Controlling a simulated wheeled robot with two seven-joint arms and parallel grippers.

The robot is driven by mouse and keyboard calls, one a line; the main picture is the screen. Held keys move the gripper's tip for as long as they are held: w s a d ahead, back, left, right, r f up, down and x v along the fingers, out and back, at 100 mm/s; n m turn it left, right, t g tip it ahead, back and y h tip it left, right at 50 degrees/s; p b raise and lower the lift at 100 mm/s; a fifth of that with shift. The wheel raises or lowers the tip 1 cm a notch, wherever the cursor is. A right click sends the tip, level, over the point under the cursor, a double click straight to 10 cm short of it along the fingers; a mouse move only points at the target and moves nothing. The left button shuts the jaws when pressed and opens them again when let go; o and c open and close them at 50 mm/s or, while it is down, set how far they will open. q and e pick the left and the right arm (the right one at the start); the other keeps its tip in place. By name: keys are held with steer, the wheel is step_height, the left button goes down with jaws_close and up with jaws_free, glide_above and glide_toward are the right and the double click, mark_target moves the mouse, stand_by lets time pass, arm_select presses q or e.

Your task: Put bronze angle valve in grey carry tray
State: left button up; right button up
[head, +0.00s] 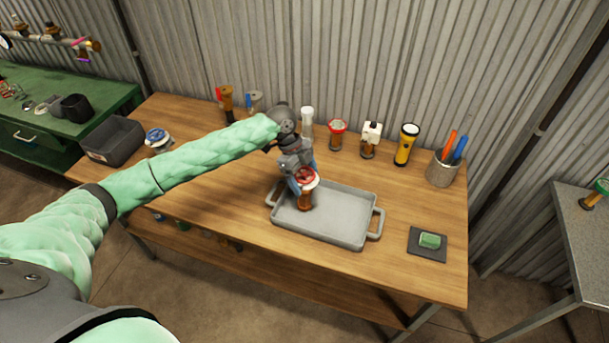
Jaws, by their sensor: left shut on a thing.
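The bronze angle valve (306,197) has a brownish-orange body and a red handwheel on top. My left gripper (302,174) is shut on it near the handwheel and holds it upright at the left part of the grey carry tray (345,232). The lower end of the valve shows against the tray floor; I cannot tell whether it touches. The tray has a handle at each end and looks otherwise empty. My right gripper is not in view.
Behind the tray stand a clear bottle (307,117), a red-topped fitting (337,133), a white-topped valve (371,138) and a yellow flashlight (405,146). A pen cup (443,169) is at right, a green sponge (430,241) in front. A dark bin (113,141) is at left.

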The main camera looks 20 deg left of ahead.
arm_select(q)
steer(key=o, duration=1.8)
steer(key=shift+f, duration=0.1)
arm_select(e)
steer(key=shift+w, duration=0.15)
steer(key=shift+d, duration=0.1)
arm_select(q)
steer(key=shift+r, duration=0.25)
steer(key=b+v, duration=0.2)
steer(key=v, duration=0.1)
steer(key=shift+w+a+r, duration=0.1)
steer(key=shift+a+r, duration=0.1)
steer(key=shift+r, duration=0.1)
steer(key=shift+b+v, duration=1.05)
steer(key=shift+v, duration=3)
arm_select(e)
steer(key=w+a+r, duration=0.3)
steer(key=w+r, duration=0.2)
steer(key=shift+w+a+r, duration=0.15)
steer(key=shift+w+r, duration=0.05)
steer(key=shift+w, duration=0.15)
arm_select(q)
steer(key=shift+f, duration=0.1)
